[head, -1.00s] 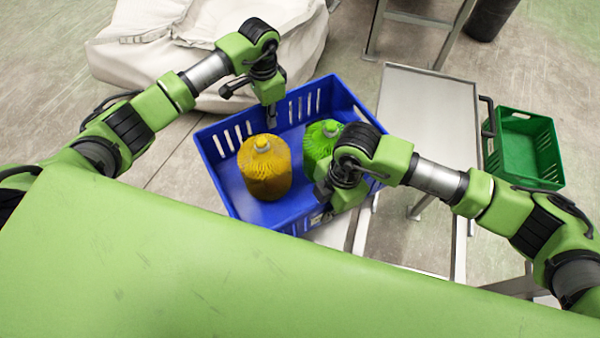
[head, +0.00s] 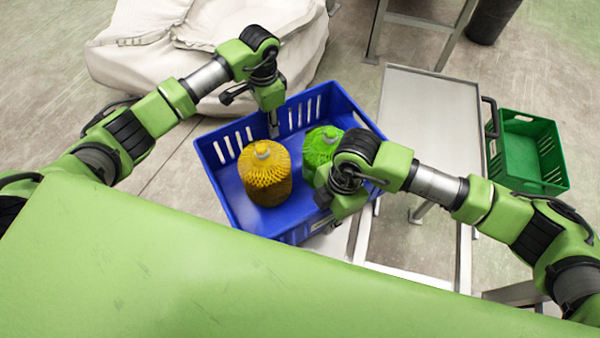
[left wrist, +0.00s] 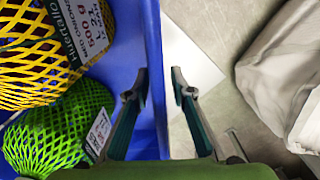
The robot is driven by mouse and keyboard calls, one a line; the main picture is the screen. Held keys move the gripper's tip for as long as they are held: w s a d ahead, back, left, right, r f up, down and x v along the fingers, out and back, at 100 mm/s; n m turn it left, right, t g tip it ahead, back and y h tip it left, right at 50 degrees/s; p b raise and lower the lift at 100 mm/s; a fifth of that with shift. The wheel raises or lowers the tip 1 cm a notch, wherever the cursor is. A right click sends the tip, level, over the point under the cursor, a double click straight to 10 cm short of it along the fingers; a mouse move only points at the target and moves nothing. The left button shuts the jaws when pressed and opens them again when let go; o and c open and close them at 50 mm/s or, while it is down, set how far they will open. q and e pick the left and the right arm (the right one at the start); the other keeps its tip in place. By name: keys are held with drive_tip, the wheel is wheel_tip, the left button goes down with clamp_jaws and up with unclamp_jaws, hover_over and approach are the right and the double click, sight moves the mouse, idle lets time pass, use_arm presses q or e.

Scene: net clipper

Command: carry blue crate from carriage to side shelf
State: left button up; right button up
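The blue crate (head: 232,192) is in the middle of the head view, with slotted walls. It holds a yellow net bag (head: 265,178) and a green net bag (head: 321,150). My left gripper (head: 273,130) is at the crate's far wall. In the left wrist view its fingers (left wrist: 160,90) straddle the crate's wall (left wrist: 153,40), one inside and one outside. My right gripper (head: 328,200) is at the near right side of the crate; its fingertips are mostly hidden. The crate moves along with both grippers.
A steel-topped table (head: 430,115) stands close to the right of the crate. A green crate (head: 525,155) is further right. A large white sack (head: 200,60) lies behind on the left. A metal frame (head: 410,40) and a dark cylinder (head: 492,20) are at the back.

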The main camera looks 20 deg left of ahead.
use_arm(q)
wheel_tip(320, 180, up, 12)
drive_tip(key=shift+f, duration=0.1)
use_arm(e)
drive_tip(key=shift+r, duration=0.25)
drive_tip(key=r, duration=0.3)
drive_tip(key=w+d+r, duration=0.1)
drive_tip(key=r, duration=0.7)
drive_tip(key=shift+w+d+r, duration=0.15)
drive_tip(key=shift+r, duration=0.05)
